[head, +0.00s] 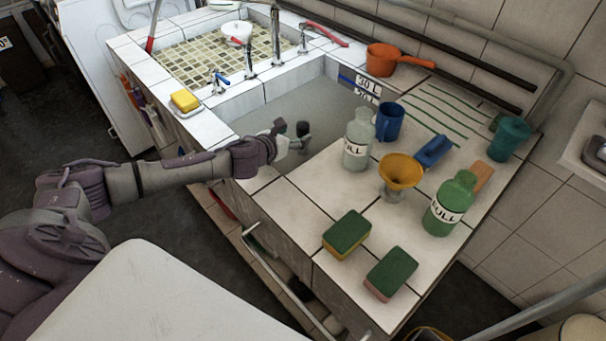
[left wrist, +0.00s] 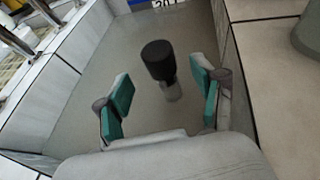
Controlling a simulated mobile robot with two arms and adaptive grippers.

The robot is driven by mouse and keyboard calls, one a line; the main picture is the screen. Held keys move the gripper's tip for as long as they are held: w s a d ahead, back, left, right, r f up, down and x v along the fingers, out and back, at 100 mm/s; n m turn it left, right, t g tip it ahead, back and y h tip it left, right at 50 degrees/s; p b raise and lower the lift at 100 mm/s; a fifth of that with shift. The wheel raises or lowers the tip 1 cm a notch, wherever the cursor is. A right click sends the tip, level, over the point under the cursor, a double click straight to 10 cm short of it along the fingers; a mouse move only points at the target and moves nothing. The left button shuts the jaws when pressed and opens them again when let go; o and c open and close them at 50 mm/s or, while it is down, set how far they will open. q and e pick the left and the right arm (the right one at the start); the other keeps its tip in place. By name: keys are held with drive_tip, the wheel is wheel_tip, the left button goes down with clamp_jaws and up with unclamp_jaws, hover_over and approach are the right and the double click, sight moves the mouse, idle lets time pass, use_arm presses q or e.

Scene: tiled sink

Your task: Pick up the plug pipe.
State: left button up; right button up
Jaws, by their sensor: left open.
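The plug pipe (left wrist: 159,62) is a black cylinder on a narrower grey lower part, standing in the grey sink basin (left wrist: 85,125). In the head view the plug pipe (head: 303,129) shows small, just right of my left gripper (head: 286,137). My left gripper (left wrist: 161,88) is open, with one teal-padded finger on each side of the pipe in the left wrist view. I see a gap between the pipe and both pads. The pipe's foot is partly in view. My right gripper is not in view.
The tiled counter right of the basin holds a clear bottle (head: 357,139), a blue mug (head: 390,122), a yellow funnel (head: 400,172), a green bottle (head: 449,204) and two sponges (head: 347,233). A yellow sponge (head: 185,101) lies on the left rim. Basin walls flank the gripper.

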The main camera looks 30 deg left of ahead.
sight(299, 132)
use_arm(q)
drive_tip(key=x, duration=0.5)
drive_tip(key=shift+f, duration=0.15)
clamp_jaws()
